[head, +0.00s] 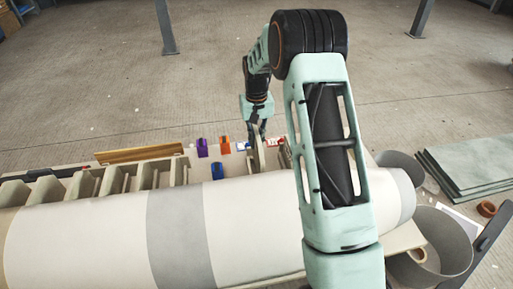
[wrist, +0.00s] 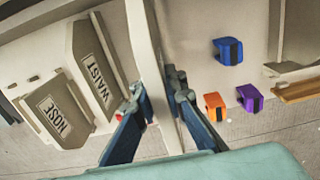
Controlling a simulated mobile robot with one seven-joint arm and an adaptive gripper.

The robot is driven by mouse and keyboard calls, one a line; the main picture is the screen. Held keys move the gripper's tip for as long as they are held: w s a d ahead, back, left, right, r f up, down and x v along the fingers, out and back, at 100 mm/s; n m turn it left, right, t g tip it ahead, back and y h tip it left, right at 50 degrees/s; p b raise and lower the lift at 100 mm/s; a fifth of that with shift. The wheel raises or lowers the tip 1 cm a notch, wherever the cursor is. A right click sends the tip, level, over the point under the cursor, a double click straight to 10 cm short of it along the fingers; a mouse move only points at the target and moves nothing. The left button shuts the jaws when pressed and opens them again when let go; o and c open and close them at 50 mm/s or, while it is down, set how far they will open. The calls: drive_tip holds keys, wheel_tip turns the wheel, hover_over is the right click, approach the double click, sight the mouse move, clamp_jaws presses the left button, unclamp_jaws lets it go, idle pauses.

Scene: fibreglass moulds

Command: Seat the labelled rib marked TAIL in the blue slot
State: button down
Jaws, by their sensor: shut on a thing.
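My gripper (head: 257,131) is shut on a pale upright rib (head: 258,157) behind the long mould. In the wrist view my gripper (wrist: 157,90) has a finger on each side of that rib (wrist: 150,45), which is seen edge-on. Its label is hidden, so I cannot read whether it is TAIL. The blue slotted block (head: 217,171) stands left of the held rib, close to the mould. In the wrist view the blue block (wrist: 228,50) is to the right of the rib, apart from it.
Orange (head: 225,145) and purple (head: 201,147) slotted blocks stand near the blue one. Ribs labelled WAIST (wrist: 94,72) and NOSE (wrist: 55,118) are beside my gripper. The long mould (head: 110,235) fills the front. A wooden strip (head: 139,155) lies left.

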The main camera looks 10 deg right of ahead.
sight(257, 163)
drive_tip(key=shift+f, duration=0.45)
drive_tip(key=shift+f+b, duration=1.6)
drive_tip(key=shift+f, duration=1.3)
drive_tip(key=shift+f+b, duration=1.3)
drive_tip(key=shift+f, duration=1.25)
drive_tip(key=c, duration=1.9)
unclamp_jaws()
drive_tip(key=shift+s, duration=0.1)
wheel_tip(257, 163, up, 12)
drive_tip(key=shift+r, duration=0.1)
